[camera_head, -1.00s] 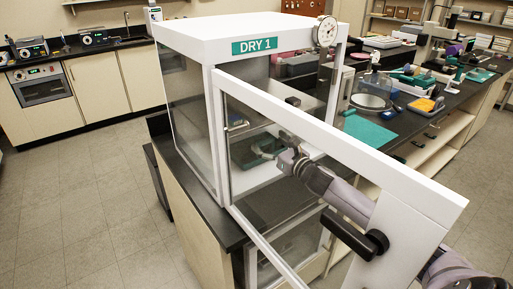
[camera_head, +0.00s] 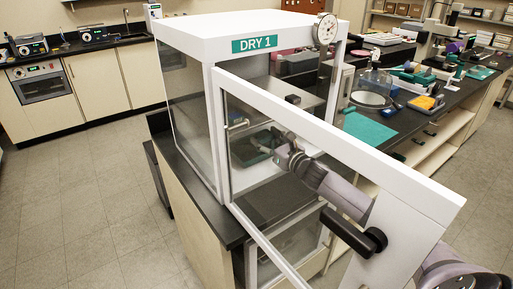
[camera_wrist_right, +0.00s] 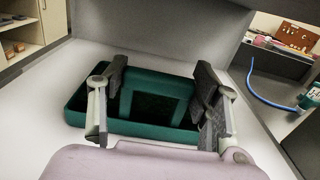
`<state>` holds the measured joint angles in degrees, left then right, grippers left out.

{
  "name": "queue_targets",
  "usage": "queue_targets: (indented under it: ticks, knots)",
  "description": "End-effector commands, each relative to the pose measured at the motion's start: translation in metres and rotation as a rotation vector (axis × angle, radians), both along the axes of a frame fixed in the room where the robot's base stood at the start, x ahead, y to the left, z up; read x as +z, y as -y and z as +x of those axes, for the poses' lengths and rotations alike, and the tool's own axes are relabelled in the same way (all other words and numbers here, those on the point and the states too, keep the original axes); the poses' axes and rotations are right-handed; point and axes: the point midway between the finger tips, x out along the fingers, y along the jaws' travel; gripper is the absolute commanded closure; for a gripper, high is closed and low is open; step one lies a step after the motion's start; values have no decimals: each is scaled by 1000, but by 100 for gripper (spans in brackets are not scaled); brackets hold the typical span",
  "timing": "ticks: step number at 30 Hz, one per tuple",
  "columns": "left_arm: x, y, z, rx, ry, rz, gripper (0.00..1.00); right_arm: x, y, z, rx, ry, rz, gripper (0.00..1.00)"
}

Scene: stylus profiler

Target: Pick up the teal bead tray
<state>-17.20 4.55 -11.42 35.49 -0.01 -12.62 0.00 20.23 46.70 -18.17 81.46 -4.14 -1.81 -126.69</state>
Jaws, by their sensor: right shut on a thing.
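The teal bead tray (camera_wrist_right: 80,107) is a shallow rectangular tray with a dark inside. In the right wrist view it sits on the white cabinet floor. In the head view the tray (camera_head: 246,157) shows through the glass of the cabinet marked DRY 1 (camera_head: 190,110). My right gripper (camera_wrist_right: 161,78) is shut on the tray, with one finger at each side of a raised teal part in its middle. In the head view the right gripper (camera_head: 272,151) reaches into the cabinet, behind the open door. The fingers hide parts of the tray's sides. My left gripper is not in view.
The open white-framed door (camera_head: 350,168) with its black handle (camera_head: 352,234) angles out across my right arm. A round dial (camera_head: 326,30) sits on the cabinet's top corner. The bench at right holds a teal mat (camera_head: 368,128) and instruments. The floor at left is clear.

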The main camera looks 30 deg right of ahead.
Motion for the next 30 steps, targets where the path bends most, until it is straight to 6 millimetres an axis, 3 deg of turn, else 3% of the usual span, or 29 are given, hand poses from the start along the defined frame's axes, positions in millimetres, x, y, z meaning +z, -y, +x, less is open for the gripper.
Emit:
queue_targets:
  ticks: [20, 30]
  knots:
    - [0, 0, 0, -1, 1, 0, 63, 0, 0, 0, 0, 0, 0, 100]
    - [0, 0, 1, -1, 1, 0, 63, 4, 0, 0, 1, 3, -1, 100]
